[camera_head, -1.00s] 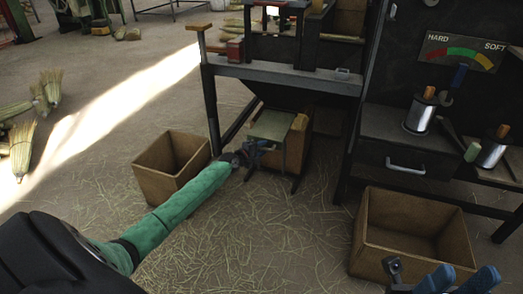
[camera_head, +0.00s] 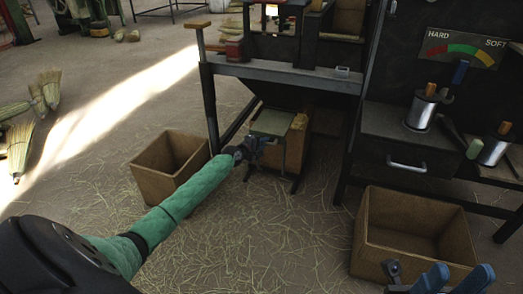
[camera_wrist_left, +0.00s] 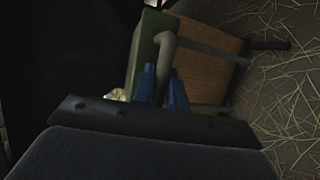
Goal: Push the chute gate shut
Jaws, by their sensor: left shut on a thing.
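The chute gate (camera_head: 272,121) is a flat green-grey plate below the dark chute of the machine, tilted with its face upward. In the left wrist view the gate (camera_wrist_left: 146,50) is a green slab with a curved grey-beige handle (camera_wrist_left: 164,50) in front of it. My left gripper (camera_head: 252,150) is at the gate's near side, its blue fingers (camera_wrist_left: 163,85) shut on the handle. The fingers partly hide the handle. My right gripper (camera_head: 455,281) is at the bottom right, its blue fingers apart, with nothing seen between them.
A wooden bin (camera_head: 170,164) stands left of the chute, close to my left forearm. Another bin (camera_head: 415,232) stands at the right. A thin dark leg (camera_head: 295,182) stands under the gate. Spools (camera_head: 421,112) sit on the drawer unit. The straw-strewn floor in front is free.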

